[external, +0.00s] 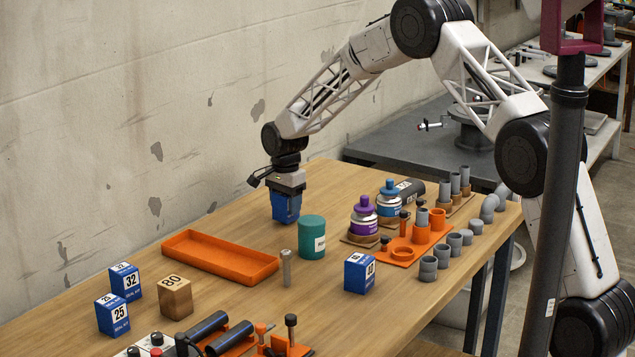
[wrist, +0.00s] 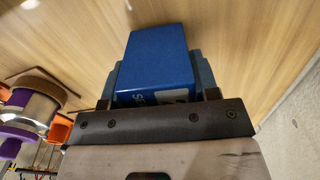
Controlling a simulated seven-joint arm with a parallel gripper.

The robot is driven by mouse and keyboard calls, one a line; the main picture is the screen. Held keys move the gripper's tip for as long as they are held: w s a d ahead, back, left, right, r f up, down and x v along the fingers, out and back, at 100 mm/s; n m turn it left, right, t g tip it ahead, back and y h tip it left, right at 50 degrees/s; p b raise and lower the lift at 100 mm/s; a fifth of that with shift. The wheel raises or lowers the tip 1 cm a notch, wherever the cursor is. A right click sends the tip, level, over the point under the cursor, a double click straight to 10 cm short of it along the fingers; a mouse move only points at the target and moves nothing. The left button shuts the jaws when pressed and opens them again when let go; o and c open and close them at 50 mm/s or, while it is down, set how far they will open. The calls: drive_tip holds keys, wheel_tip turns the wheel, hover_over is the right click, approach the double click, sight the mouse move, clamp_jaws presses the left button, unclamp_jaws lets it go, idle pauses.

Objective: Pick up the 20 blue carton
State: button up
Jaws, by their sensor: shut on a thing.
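A blue carton (external: 285,205) is held in my gripper (external: 287,192) at the back of the table, between the orange tray and the bottles. In the wrist view the blue carton (wrist: 155,62) sits between the jaws (wrist: 155,85), with part of a white label showing. Its number cannot be read in either view. Other blue cartons stand on the table: one marked 32 (external: 125,283) and one marked 25 (external: 113,316) at the front left, and one marked 40 (external: 360,273) right of centre. I cannot tell for certain whether the held carton is clear of the table.
An empty orange tray (external: 220,260) lies left of the gripper. A teal cylinder (external: 311,240) and a grey post (external: 286,270) stand in front. A purple-capped bottle (external: 364,216), a blue-capped bottle (external: 390,203) and grey pipe pieces (external: 428,268) are to the right. A wooden 80 block (external: 176,298) is at left.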

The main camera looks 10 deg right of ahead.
wheel_tip(320, 180, up, 9)
drive_tip(key=shift+r, duration=0.15)
idle(0.4)
drive_tip(key=shift+a, duration=0.15)
idle(0.4)
